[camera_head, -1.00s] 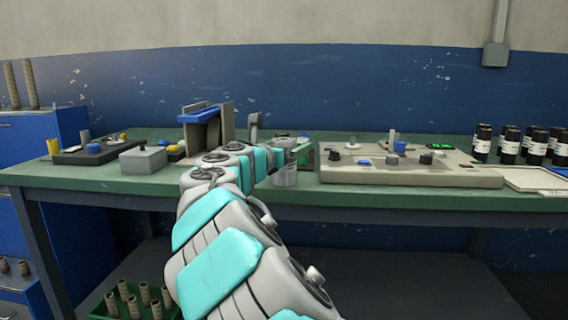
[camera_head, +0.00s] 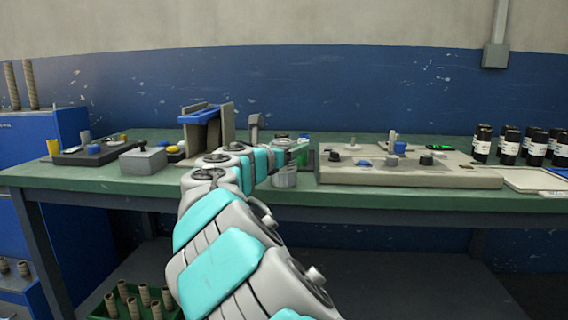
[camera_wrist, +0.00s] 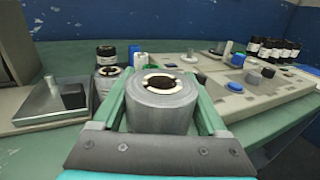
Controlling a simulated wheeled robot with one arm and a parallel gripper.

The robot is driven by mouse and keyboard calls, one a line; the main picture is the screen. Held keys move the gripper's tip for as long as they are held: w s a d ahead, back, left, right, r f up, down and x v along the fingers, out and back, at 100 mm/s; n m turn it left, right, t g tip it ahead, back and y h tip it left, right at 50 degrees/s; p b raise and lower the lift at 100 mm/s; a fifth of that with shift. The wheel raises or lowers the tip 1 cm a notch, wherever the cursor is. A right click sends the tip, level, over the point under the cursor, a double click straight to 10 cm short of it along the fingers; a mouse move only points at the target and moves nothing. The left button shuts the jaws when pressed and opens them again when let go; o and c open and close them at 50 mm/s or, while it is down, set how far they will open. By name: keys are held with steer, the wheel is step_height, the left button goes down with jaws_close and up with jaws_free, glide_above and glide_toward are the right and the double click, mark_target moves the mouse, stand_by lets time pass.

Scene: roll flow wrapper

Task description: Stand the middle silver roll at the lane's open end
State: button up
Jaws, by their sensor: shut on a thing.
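A silver roll (camera_wrist: 162,108) with a pale ring around a dark core is upright between the green fingers of my gripper (camera_wrist: 157,76). My gripper is shut on it, with one finger along each side. In the head view the same silver roll (camera_head: 285,178) shows at the bench's front edge, partly hidden by my gripper. I cannot tell whether its base touches the bench. Another silver roll (camera_wrist: 102,80) stands behind it to the left in the wrist view, partly hidden. I cannot make out the lane clearly.
A beige control panel (camera_head: 340,176) with knobs lies to the right, close to my gripper. Black labelled rolls (camera_head: 510,146) stand at the far right. A metal plate with a post (camera_wrist: 48,106) lies left of the held roll. A grey box (camera_head: 143,160) is on the bench's left.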

jaws_close()
